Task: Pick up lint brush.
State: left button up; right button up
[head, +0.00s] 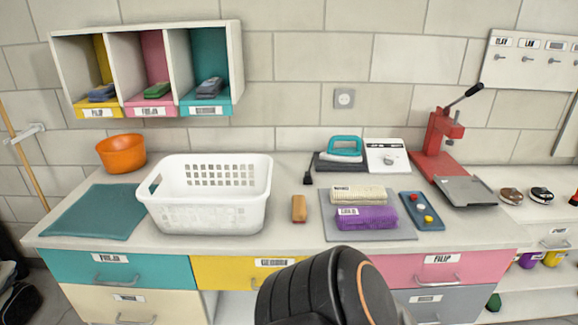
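A small orange-brown block with a paler top (299,208) lies on the counter, just right of the white laundry basket. It looks like the lint brush, but its bristles cannot be made out. Nothing touches it. A small dark piece (308,178) lies farther back beside the iron's base; I cannot tell what it is. A black rounded arm link of mine with an orange ring rises at the bottom centre, in front of the drawers. Neither of my grippers shows in the head view.
The white basket (205,215) stands left of the block. A grey mat (385,233) with cream and purple towels lies to the right. A teal iron (345,148) and red press (437,140) stand behind. Counter around the block is bare.

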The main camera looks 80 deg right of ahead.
aim_at(299, 212)
jog(key=z, duration=2.65)
